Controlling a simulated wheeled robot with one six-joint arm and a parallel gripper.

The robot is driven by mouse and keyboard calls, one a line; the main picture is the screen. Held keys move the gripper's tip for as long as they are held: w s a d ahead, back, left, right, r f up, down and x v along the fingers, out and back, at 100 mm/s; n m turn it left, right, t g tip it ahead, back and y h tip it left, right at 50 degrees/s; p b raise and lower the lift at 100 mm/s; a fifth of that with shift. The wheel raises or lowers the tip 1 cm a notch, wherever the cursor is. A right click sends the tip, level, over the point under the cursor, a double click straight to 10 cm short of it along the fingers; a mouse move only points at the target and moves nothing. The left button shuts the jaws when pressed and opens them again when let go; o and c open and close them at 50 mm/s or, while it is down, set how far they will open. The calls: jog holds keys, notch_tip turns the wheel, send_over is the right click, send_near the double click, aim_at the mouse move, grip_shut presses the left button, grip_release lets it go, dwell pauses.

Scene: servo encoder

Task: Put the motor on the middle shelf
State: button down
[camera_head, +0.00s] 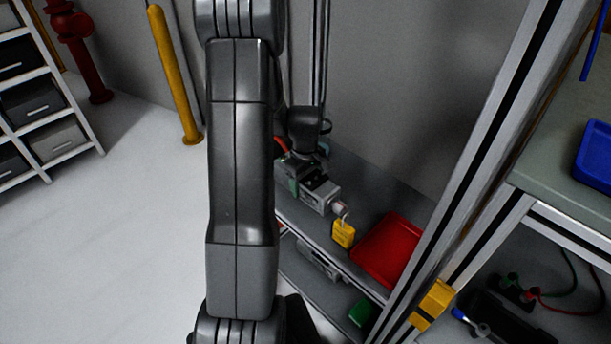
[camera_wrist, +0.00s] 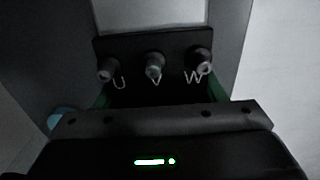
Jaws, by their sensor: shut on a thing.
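My gripper (camera_head: 299,186) is at the shelf unit, right of my arm link in the head view. It is shut on the motor (camera_head: 322,196), a grey block with a silver shaft end pointing right and down. In the wrist view, the motor's dark terminal plate (camera_wrist: 153,52) with posts marked U, V and W sits between my gripper's green-edged fingers (camera_wrist: 158,98). The motor is over the shelf (camera_head: 308,222) that holds a red tray; I cannot tell whether it touches the shelf. My arm hides the shelf's left part.
The red tray (camera_head: 388,250) and a small yellow item (camera_head: 343,234) are just right of the motor. A lower shelf holds a grey device (camera_head: 318,260) and a green item (camera_head: 362,312). A metal post (camera_head: 470,170) stands at right, beside a bench with a blue tray (camera_head: 597,160).

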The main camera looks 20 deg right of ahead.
jog(key=shift+c, duration=1.6)
grip_release()
notch_tip(320, 180, up, 12)
jog(key=shift+r, duration=0.1)
notch_tip(320, 180, down, 12)
jog(key=shift+r, duration=1.25)
